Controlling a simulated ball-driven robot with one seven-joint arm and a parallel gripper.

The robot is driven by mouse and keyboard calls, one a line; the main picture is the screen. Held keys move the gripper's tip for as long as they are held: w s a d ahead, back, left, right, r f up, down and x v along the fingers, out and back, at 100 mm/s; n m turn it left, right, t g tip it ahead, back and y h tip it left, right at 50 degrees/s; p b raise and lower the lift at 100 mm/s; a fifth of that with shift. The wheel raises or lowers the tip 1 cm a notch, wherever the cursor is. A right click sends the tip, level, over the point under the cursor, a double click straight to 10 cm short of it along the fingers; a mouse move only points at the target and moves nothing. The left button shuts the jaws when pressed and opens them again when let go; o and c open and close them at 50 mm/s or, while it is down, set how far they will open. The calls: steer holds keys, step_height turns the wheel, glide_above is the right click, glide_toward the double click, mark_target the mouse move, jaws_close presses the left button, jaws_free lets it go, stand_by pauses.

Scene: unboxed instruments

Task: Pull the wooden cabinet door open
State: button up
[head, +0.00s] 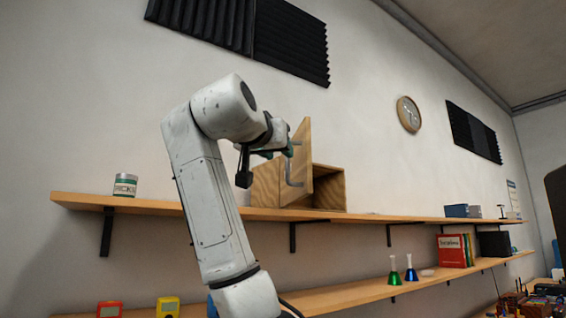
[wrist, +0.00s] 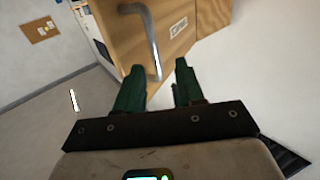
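The wooden cabinet (head: 330,188) stands on the upper wall shelf in the head view. Its door (head: 302,163) stands out at an angle from the box, and part of the open interior shows to its right. A grey bar handle (head: 293,172) is on the door's outer face. In the wrist view, the handle (wrist: 152,42) runs down the door (wrist: 118,40), its end between my green fingertips in the picture. My gripper (wrist: 158,70) is open, with gaps beside the handle. I cannot tell how deep the handle sits between the fingers. In the head view, my gripper (head: 289,148) is near the handle's upper end.
The upper shelf (head: 400,217) also holds a labelled tin (head: 125,185) at left and a blue-grey box (head: 457,211) at right. Flasks (head: 411,268) and a red book (head: 454,250) stand on the lower shelf (head: 340,297). The wall above the cabinet carries dark foam panels (head: 290,42).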

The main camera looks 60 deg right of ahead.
steer(key=a, duration=0.2)
steer(key=s+a+b, duration=0.1)
steer(key=a, duration=0.2)
steer(key=shift+a, duration=0.15)
steer(key=shift+f, duration=0.1)
stand_by(0.3)
